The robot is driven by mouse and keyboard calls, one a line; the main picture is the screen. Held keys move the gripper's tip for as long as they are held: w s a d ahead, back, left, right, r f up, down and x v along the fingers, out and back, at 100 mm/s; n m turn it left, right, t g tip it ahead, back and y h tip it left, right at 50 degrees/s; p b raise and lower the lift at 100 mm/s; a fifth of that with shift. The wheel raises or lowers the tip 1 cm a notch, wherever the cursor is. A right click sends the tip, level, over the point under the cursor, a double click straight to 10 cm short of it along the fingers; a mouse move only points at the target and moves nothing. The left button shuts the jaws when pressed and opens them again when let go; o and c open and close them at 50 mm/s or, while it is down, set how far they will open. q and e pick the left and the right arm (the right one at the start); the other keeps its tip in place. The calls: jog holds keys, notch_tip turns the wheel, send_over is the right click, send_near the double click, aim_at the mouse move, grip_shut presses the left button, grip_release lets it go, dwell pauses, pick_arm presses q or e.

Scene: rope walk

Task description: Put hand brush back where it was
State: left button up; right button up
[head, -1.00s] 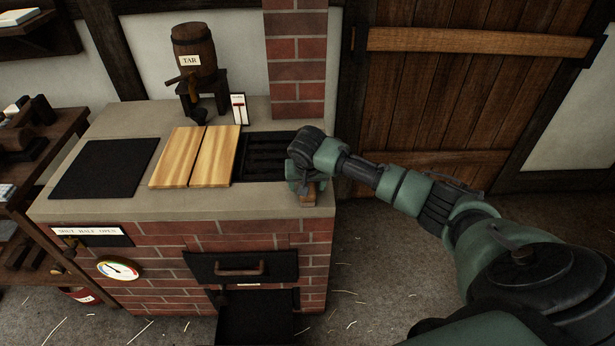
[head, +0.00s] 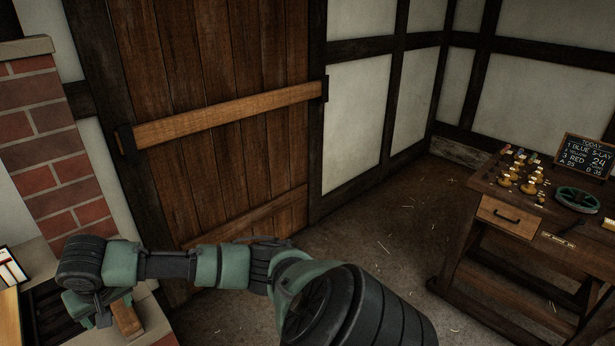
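A small brown wooden piece (head: 127,318), which may be part of the hand brush, shows at the lower left, at the corner of the brick stove's top. Its bristles are not visible, and I cannot tell if it rests there or is held. My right gripper (head: 98,308) is right at it, pointing down, at the end of my arm that reaches across from the right. The fingertips are mostly hidden by the hand, so I cannot tell if they are closed on it. My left gripper is out of view.
The dark grate (head: 45,312) and a small card (head: 12,268) are at the left edge. A plank door (head: 220,130) stands behind my arm. A wooden workbench (head: 483,181) with bobbins, a green reel (head: 577,199) and a chalkboard (head: 585,156) stands right. Straw-strewn floor between is open.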

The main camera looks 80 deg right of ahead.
jog(key=a+f+n+t+y, duration=0.2)
jog(key=a, duration=0.5)
jog(key=a+f+n+t+y, duration=0.2)
jog(key=a+f, duration=0.1)
jog(key=a, duration=0.4)
notch_tip(320, 180, down, 6)
jog(key=a+r+n, duration=0.1)
jog(key=a, duration=0.1)
jog(key=s+d+f+g+h, duration=0.1)
jog(key=s+d+f, duration=0.1)
jog(key=s+f, duration=0.6)
jog(key=s+d+f+g, duration=0.1)
jog(key=s+d+f, duration=0.3)
jog(key=f, duration=0.8)
jog(key=s+d+f+g+h, duration=0.1)
jog(key=s+f, duration=0.6)
jog(key=f, duration=0.4)
jog(key=s+f+n+g, duration=0.1)
jog(key=s+f, duration=0.3)
jog(key=s, duration=0.6)
jog(key=s+f+n+g, duration=0.1)
jog(key=s+f, duration=0.3)
jog(key=s, duration=0.6)
jog(key=s+f+g, duration=0.2)
jog(key=s+f, duration=0.2)
jog(key=s, duration=0.6)
jog(key=shift+s+a+n, duration=0.25)
jog(key=shift+n, duration=0.15)
